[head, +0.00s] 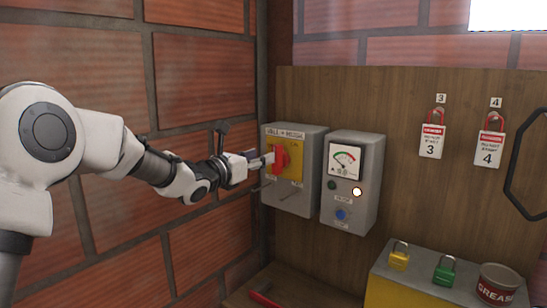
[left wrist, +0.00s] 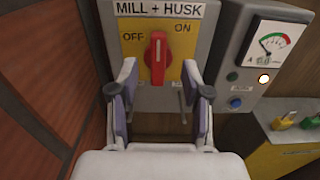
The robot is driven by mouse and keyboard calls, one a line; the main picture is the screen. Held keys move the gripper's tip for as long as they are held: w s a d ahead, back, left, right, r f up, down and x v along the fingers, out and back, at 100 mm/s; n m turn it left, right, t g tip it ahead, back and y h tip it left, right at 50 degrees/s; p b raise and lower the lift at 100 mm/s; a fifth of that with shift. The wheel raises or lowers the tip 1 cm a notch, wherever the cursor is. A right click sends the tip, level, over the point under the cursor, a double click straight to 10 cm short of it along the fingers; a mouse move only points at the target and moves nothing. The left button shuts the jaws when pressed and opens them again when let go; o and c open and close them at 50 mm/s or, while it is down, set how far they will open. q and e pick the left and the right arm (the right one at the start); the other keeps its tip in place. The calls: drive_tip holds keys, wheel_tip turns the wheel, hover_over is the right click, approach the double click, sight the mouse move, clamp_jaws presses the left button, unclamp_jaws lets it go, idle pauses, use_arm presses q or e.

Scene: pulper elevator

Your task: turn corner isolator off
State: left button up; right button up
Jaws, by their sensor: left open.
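The corner isolator (head: 310,144) is a grey box on the wooden board beside the brick corner. Its yellow plate carries a red handle (head: 281,158), partly hidden by my gripper in the head view. In the left wrist view, the red handle (left wrist: 157,58) stands about upright between the words OFF on the left and ON on the right; the label reads MILL + HUSK. My left gripper (head: 262,160) is close in front of the plate. In the left wrist view its fingers (left wrist: 157,95) are spread apart, with the handle ahead between them; I cannot tell whether they touch it.
A grey meter box (head: 352,180) with a lit lamp and blue button stands close right of the isolator. Lockout tags (head: 432,140) hang farther right. A yellow box (head: 415,285) bears padlocks and a grease tin (head: 500,287). A brick wall (head: 205,80) borders my left arm.

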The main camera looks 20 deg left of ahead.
sight(279, 159)
use_arm(q)
drive_tip(key=p+x, duration=0.3)
drive_tip(key=x, duration=0.4)
drive_tip(key=shift+f, duration=0.3)
drive_tip(key=shift+s+a, duration=0.1)
drive_tip(key=shift+a, duration=0.05)
clamp_jaws()
